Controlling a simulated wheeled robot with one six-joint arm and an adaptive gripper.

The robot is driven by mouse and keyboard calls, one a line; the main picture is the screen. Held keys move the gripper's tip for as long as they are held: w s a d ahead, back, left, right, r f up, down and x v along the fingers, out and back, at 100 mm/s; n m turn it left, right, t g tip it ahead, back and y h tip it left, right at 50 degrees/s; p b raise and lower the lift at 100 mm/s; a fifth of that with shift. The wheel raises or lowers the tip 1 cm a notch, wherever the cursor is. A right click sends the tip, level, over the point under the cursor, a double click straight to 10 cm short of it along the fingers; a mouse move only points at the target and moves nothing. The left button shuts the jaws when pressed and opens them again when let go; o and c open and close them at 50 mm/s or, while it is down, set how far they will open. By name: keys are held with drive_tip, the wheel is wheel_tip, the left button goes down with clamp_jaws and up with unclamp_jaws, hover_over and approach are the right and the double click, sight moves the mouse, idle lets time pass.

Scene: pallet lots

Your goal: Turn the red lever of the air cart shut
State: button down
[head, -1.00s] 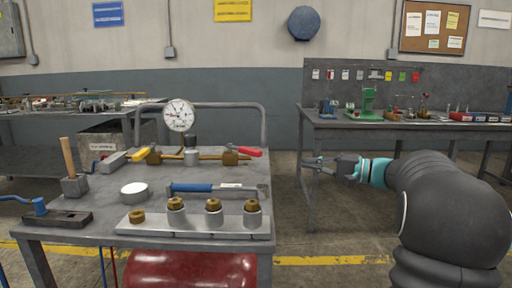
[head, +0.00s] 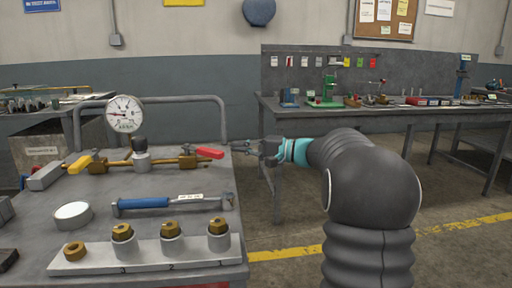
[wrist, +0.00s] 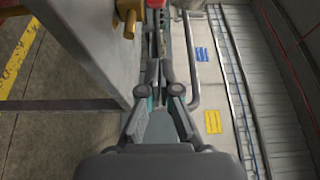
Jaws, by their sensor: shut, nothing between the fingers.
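The air cart (head: 120,188) stands at the left with a brass pipe across its top. The red lever (head: 209,153) sits on the brass valve at the pipe's right end and points right, roughly along the pipe. A yellow lever (head: 80,163) is at the pipe's left end. My gripper (head: 236,147) is shut and empty, just right of the red lever's tip, with a small gap in the head view. In the wrist view the red lever (wrist: 155,4) shows at the top edge, beyond the fingertips (wrist: 158,30); contact cannot be told there.
A pressure gauge (head: 124,114) rises above the pipe, and a cart handrail (head: 222,112) stands behind it. A blue-handled wrench (head: 150,203) and a block with brass fittings (head: 190,253) lie in front. A workbench (head: 400,110) stands behind at right. The floor between is clear.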

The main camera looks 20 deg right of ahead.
sight(202, 153)
drive_tip(key=x, duration=0.3)
drive_tip(key=shift+s+a, duration=0.1)
drive_tip(key=shift+s, duration=0.15)
drive_tip(key=shift+s+a, duration=0.75)
drive_tip(key=shift+s, duration=0.1)
drive_tip(key=shift+s+a, duration=0.35)
drive_tip(key=shift+s, duration=0.05)
drive_tip(key=shift+s+f, duration=0.1)
